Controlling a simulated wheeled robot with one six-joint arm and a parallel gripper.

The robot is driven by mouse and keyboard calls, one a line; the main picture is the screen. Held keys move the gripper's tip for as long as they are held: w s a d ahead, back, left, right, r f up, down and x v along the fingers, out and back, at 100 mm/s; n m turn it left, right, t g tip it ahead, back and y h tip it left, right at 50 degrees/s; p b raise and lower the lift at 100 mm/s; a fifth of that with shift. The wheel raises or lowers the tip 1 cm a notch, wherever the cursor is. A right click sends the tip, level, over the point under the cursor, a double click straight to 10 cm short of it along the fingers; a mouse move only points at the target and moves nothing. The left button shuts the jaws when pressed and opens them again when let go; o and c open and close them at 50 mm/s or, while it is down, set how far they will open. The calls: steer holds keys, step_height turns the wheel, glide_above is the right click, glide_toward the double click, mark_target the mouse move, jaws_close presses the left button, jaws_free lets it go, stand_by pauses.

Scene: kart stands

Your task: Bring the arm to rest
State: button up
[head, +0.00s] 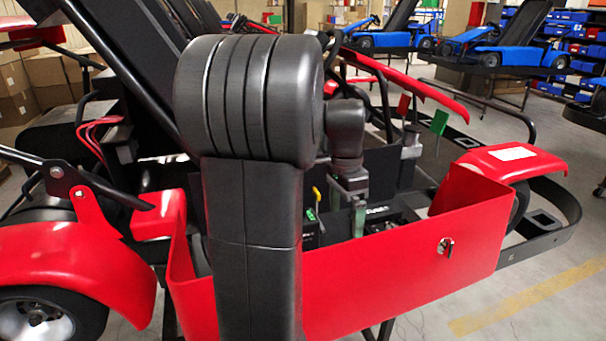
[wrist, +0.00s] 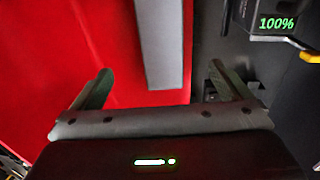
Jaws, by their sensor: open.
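My gripper (head: 348,212) hangs down over the open bay of the red kart, behind the red front panel (head: 400,262) in the head view. In the wrist view my gripper (wrist: 160,70) has its two greenish fingers wide apart with nothing held between them. The red panel (wrist: 60,70) fills the left of that view, and a grey strip (wrist: 160,40) crosses the space between the fingers; I cannot tell what it is. My arm stands bent in the foreground of the head view and hides part of the bay.
A dark box with a green 100% display (wrist: 277,22) lies beside the right finger. A yellow handle (head: 317,194) stands up in the bay. Red fenders (head: 80,265) flank it. Blue karts (head: 508,52) and shelves are behind. Open floor lies at right.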

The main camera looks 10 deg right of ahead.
steer(key=f, duration=0.4)
steer(key=s+f, duration=0.1)
steer(key=f, duration=0.4)
steer(key=s+f, duration=0.1)
steer(key=f, duration=0.3)
steer(key=shift+d+f, duration=0.1)
steer(key=shift+f, duration=0.15)
steer(key=shift+w+r+p, duration=0.1)
steer(key=shift+r+p, duration=0.4)
steer(key=shift+r, duration=0.25)
steer(key=shift+f+b, duration=0.35)
steer(key=shift+f, duration=0.15)
step_height(320, 180, up, 12)
steer(key=w+r, duration=0.1)
steer(key=w, duration=0.1)
steer(key=f, duration=0.4)
steer(key=s+f, duration=0.1)
steer(key=f, duration=0.4)
steer(key=s+f, duration=0.1)
steer(key=f, duration=0.3)
steer(key=shift+s+f, duration=0.1)
steer(key=shift+f, duration=0.1)
steer(key=w+r+p, duration=0.3)
steer(key=r+p, duration=1)
steer(key=r, duration=1)
steer(key=shift+w, duration=0.15)
